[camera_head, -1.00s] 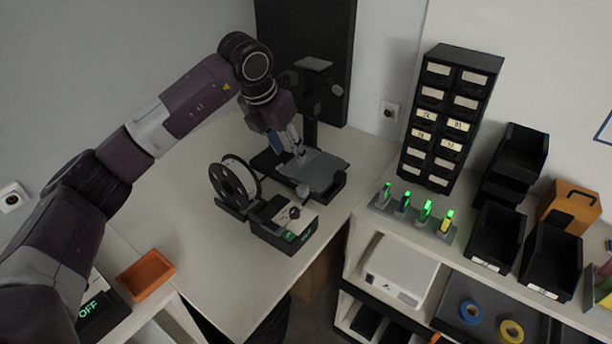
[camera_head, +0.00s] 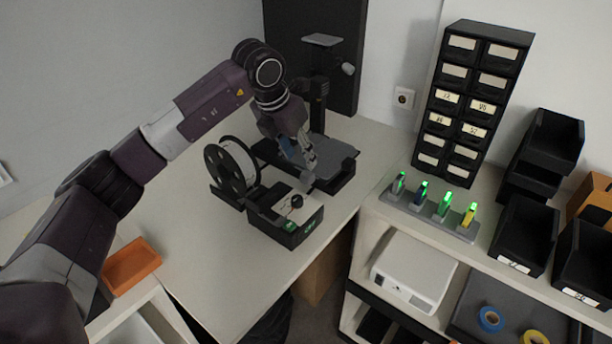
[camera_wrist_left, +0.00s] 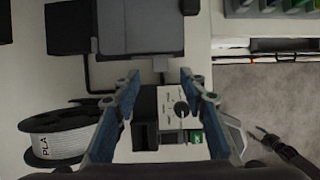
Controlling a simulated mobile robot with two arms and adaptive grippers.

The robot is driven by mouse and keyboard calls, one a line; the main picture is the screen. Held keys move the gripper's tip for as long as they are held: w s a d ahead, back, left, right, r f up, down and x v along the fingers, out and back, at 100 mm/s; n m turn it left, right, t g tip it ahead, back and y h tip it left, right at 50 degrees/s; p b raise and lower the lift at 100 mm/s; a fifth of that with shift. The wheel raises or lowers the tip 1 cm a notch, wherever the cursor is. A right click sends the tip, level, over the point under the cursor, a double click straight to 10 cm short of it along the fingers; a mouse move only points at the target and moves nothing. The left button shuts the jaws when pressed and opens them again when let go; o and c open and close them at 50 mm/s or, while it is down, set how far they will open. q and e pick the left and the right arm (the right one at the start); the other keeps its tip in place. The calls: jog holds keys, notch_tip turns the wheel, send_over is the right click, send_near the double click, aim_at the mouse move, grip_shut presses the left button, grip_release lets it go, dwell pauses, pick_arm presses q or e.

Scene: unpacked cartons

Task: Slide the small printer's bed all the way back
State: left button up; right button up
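The small printer has a dark upright column (camera_head: 318,100) and a low black base (camera_head: 268,150). Its flat grey bed (camera_head: 335,153) lies toward the right front of the base and also shows at the top of the left wrist view (camera_wrist_left: 140,28). My left gripper (camera_head: 306,176) is low at the bed's near left edge and hides part of it. In the left wrist view its fingers (camera_wrist_left: 160,84) are apart with nothing held, pointing toward the bed's front edge. I cannot tell whether they touch the bed.
A filament spool (camera_head: 222,178) and a control box (camera_head: 298,232) stand close in front of the printer. The shelf at right carries a drawer cabinet (camera_head: 462,108), a rack of lit green-topped items (camera_head: 430,214) and black bins (camera_head: 520,232). The white tabletop (camera_head: 215,285) is clear at front left.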

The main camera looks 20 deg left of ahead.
aim_at(307, 174)
pick_arm(q)
jog(key=p+x, duration=0.1)
jog(key=x, duration=0.6)
jog(key=shift+f+p, duration=0.15)
jog(key=shift+p, duration=0.25)
jog(key=shift+c, duration=0.2)
grip_shut()
